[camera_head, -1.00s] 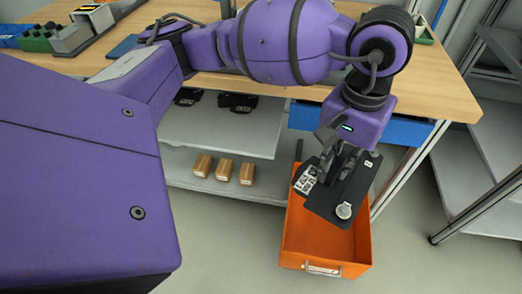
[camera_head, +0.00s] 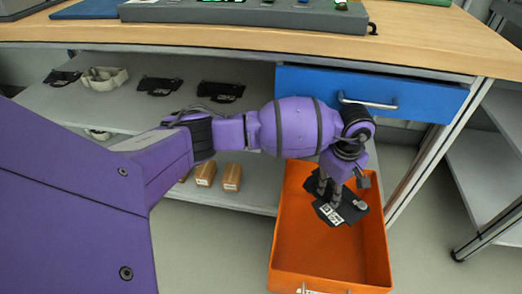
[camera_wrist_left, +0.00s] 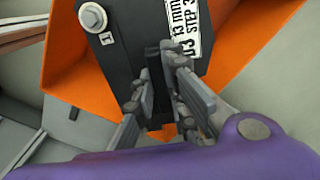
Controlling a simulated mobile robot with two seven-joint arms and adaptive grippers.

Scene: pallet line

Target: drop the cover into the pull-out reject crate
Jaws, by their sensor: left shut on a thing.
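The cover (camera_head: 350,209) is a flat black plate with a white printed label. In the left wrist view the cover (camera_wrist_left: 124,52) also shows a round metal bolt head near one corner. My left gripper (camera_head: 328,190) points down and is shut on the cover; its fingers (camera_wrist_left: 160,90) grip the plate's edge. The orange reject crate (camera_head: 284,235) is pulled out below the bench, and the cover is within its opening as seen from above. I cannot tell how far the cover is above the crate floor. My right gripper is out of view.
A blue drawer (camera_head: 370,92) with a metal handle is closed above the crate. Shelves (camera_head: 115,113) to the left hold several black parts and brown blocks (camera_head: 231,177). A bench leg (camera_head: 430,160) stands right of the crate. The grey floor (camera_head: 420,255) there is clear.

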